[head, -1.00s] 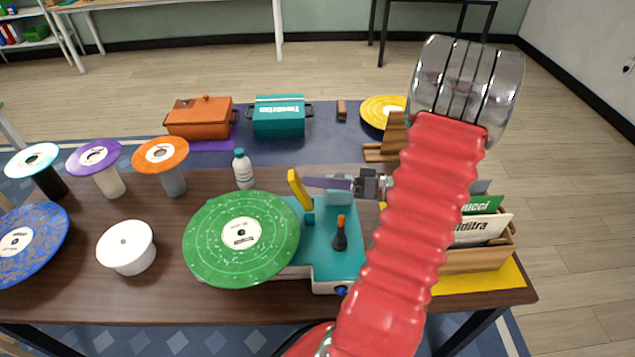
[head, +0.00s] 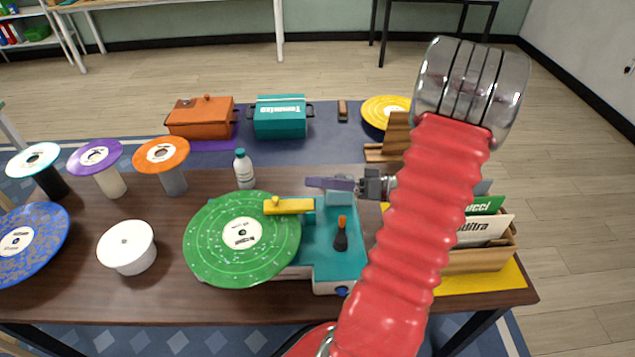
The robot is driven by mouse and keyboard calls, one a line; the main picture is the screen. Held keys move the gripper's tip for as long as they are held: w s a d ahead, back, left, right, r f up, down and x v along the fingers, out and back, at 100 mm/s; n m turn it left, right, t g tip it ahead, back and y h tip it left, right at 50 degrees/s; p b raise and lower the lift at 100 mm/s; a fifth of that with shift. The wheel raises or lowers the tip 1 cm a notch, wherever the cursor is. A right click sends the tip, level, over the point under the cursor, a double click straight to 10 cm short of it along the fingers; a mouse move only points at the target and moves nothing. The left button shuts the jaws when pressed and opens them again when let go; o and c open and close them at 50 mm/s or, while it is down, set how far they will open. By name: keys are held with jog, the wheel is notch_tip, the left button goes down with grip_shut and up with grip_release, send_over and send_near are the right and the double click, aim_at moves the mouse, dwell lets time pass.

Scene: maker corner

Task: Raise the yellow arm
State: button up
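The yellow arm (head: 291,206) belongs to a teal-and-white record player (head: 318,255). It lies about level, reaching left from the teal base over the edge of the green record (head: 222,255), with a small raised knob at its left end. Whether its tip touches the record is not clear. My gripper (head: 318,183) comes in from the right, just behind and above the yellow arm, and looks apart from it. Its purple fingers are seen nearly edge-on, so their opening is hidden, and nothing shows in them. An orange-tipped black lever (head: 341,235) stands on the teal base.
A white bottle (head: 243,168) stands behind the record. Records on stands and a white round block (head: 126,247) are at left. A crate of record sleeves (head: 475,262) is at right, partly behind my red arm. Orange and teal boxes (head: 278,122) sit at the back.

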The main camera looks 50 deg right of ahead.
jog(key=v, duration=0.6)
jog(key=shift+s+d, duration=0.15)
jog(key=shift+s, duration=0.2)
dwell(0.3)
jog(key=w+a+r+n+g, duration=0.1)
jog(key=a+r+g, duration=0.1)
jog(key=a+g, duration=0.65)
jog(key=w+a+r+n+g, duration=0.1)
jog(key=w+a+g, duration=0.15)
jog(key=a, duration=1.05)
jog(key=s+a+r+t+h, duration=0.2)
jog(key=s+a+r+h, duration=0.1)
jog(key=a+r+h, duration=0.5)
jog(key=shift+s+a+h, duration=0.35)
jog(key=shift+a+h, duration=0.05)
jog(key=shift+a, duration=1.05)
jog(key=shift+r, duration=0.1)
